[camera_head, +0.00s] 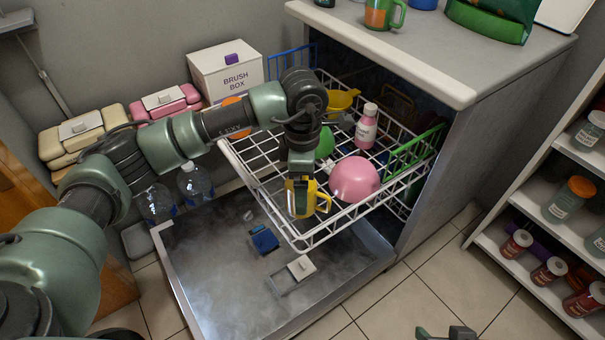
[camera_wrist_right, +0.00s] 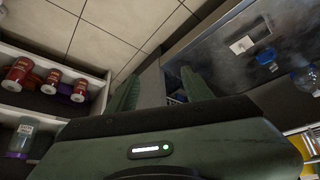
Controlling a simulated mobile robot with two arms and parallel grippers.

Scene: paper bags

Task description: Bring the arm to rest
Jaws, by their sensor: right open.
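My right gripper (camera_head: 445,333) shows at the bottom edge of the head view, above the tiled floor, apart from the rack and the shelf. In the right wrist view its two fingers (camera_wrist_right: 157,92) stand apart with nothing held between them. My left arm reaches in from the left over the dishwasher, and its gripper (camera_head: 301,180) points down at a yellow mug (camera_head: 318,198) at the rack's front. The fingers overlap the mug in the picture; whether they grip it is unclear.
The pulled-out white rack (camera_head: 318,240) holds a pink bowl (camera_head: 354,180), a pink bottle (camera_head: 366,128) and other dishes. The dishwasher door (camera_head: 215,290) lies open below. A shelf of jars (camera_head: 540,225) stands at the right. Open floor (camera_head: 400,300) lies between.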

